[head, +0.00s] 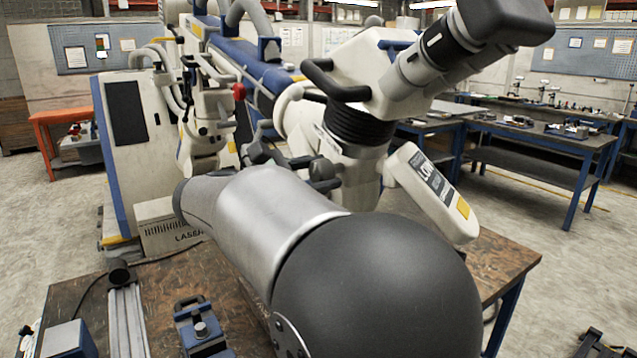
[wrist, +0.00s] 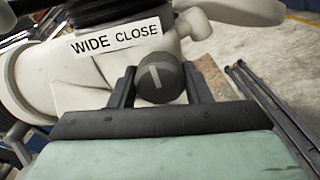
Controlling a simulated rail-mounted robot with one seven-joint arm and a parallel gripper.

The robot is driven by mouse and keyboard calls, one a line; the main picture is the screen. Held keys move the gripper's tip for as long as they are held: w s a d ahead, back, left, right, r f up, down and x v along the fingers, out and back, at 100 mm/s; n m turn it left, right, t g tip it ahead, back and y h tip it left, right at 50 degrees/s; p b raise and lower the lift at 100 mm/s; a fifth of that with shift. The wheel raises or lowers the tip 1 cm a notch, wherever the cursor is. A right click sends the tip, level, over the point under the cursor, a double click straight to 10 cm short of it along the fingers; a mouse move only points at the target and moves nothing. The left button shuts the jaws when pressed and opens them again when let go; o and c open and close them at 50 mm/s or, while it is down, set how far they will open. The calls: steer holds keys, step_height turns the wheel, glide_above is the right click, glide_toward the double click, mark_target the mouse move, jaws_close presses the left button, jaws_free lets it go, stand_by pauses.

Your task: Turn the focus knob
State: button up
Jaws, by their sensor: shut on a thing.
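In the head view the white microscope (head: 358,68) stands beyond my large grey arm. My arm hides much of that area, and I cannot clearly make out the gripper's hold on the knob there.
The microscope's eyepiece tube (head: 425,65) rises to the upper right, and a side arm with a label (head: 437,193) juts out at right. A wooden-topped table (head: 505,258) lies beneath. A blue clamp (head: 202,328) and metal rail (head: 127,320) are at front left.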

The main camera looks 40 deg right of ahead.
steer(key=shift+f+m+b, duration=0.1)
steer(key=shift+m+b, duration=1.25)
steer(key=shift+m, duration=0.35)
steer(key=o, duration=1)
steer(key=shift+a, duration=0.15)
steer(key=shift+w+a+p, duration=0.1)
steer(key=shift+w+a, duration=0.25)
steer(key=shift+a, duration=2.5)
steer(key=shift+w+a+p, duration=0.1)
steer(key=shift+w+a, duration=0.3)
steer(key=shift+a, duration=2.45)
steer(key=shift+w+a+p, duration=0.1)
steer(key=shift+w+a, duration=0.25)
steer(key=shift+a, duration=2.5)
